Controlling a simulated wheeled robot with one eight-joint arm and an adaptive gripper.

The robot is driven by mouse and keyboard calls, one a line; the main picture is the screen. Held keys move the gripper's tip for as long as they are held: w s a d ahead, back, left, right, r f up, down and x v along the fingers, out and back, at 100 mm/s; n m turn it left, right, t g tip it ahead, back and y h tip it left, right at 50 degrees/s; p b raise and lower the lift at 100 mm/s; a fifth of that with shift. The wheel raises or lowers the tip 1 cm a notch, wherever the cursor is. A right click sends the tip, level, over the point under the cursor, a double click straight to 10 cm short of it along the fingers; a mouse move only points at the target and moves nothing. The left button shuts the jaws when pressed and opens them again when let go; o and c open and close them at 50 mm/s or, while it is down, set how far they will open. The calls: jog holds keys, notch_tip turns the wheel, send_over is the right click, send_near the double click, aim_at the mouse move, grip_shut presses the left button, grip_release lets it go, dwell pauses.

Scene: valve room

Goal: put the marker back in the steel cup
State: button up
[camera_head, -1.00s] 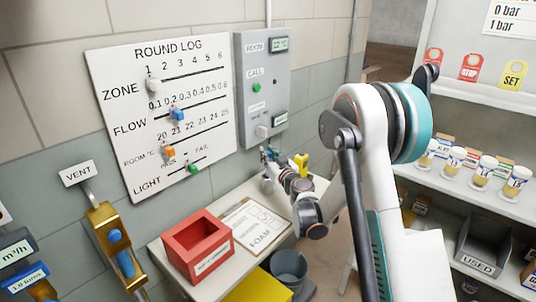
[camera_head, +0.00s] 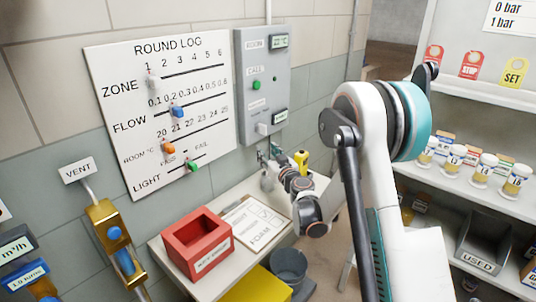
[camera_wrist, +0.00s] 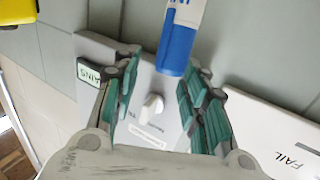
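The marker (camera_wrist: 179,40) shows in the wrist view, with a blue end between my fingertips and a white part running out of the top edge. My gripper (camera_wrist: 163,64) is open, its teal-padded fingers spread. A gap shows between the left finger and the marker; the marker's blue end is close to the right fingertip, and I cannot tell whether they touch. In the head view my gripper (camera_head: 270,158) is small, near the wall above the bench's back. A small grey cup (camera_head: 267,183), seemingly the steel cup, stands below it. The marker's lower end is out of the wrist view.
A clipboard (camera_head: 250,222) and a red box (camera_head: 198,247) lie on the bench left of the cup. A grey wall box (camera_head: 262,88) with a white knob (camera_wrist: 151,108) is behind my gripper. A yellow object (camera_head: 301,158) is just right of it.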

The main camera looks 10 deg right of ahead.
jog(key=s+d, duration=0.2)
jog(key=s, duration=0.9)
jog(key=shift+s, duration=0.4)
jog(key=shift+d, duration=0.1)
jog(key=s+a+r+n+g+y, duration=0.1)
jog(key=s+a+r+g, duration=0.25)
jog(key=s+r, duration=0.2)
jog(key=s+a+r+g+y, duration=0.1)
jog(key=s+a+r+g, duration=0.1)
jog(key=s+a+r, duration=0.4)
jog(key=s+d+f+m+g+h, duration=0.1)
jog(key=s+d, duration=0.1)
jog(key=s, duration=0.6)
jog(key=s+d+f+m+g+h, duration=0.1)
jog(key=s+d+f+g+h, duration=0.1)
jog(key=s, duration=0.6)
jog(key=s+d+f+m+g+h, duration=0.1)
jog(key=s+d+f+g+h, duration=0.1)
jog(key=s, duration=0.6)
jog(key=shift+d+f, duration=0.15)
jog(key=shift+d, duration=0.5)
